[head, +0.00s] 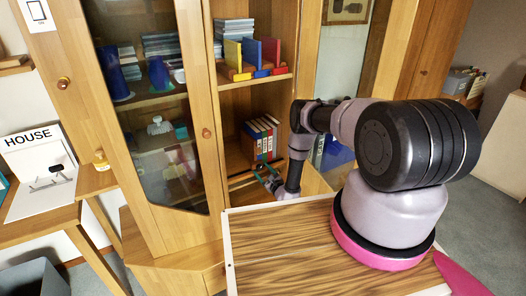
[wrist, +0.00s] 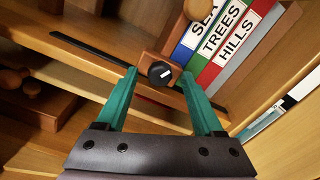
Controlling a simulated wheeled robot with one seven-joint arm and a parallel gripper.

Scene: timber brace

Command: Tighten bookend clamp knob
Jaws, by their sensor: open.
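The clamp knob (wrist: 160,73) is a black round knob with a white mark on its face. It sits on a brown wooden bookend block (wrist: 177,47) in front of a row of books. The book spines (wrist: 222,46) read TREES and HILLS, with another partly hidden; the row also shows in the head view (head: 262,138). My gripper (wrist: 159,76) has teal fingers, spread open, with the knob between the tips in the picture. I cannot tell how far ahead the knob lies. In the head view my gripper (head: 266,176) is inside the cabinet below the books; the knob is too small there.
A black strip (wrist: 90,50) runs along the wooden shelf. Wooden pieces (wrist: 22,98) lie at the left of the wrist view. A glass cabinet door (head: 150,120) stands left of the opening. Coloured bookends (head: 252,60) stand on the shelf above.

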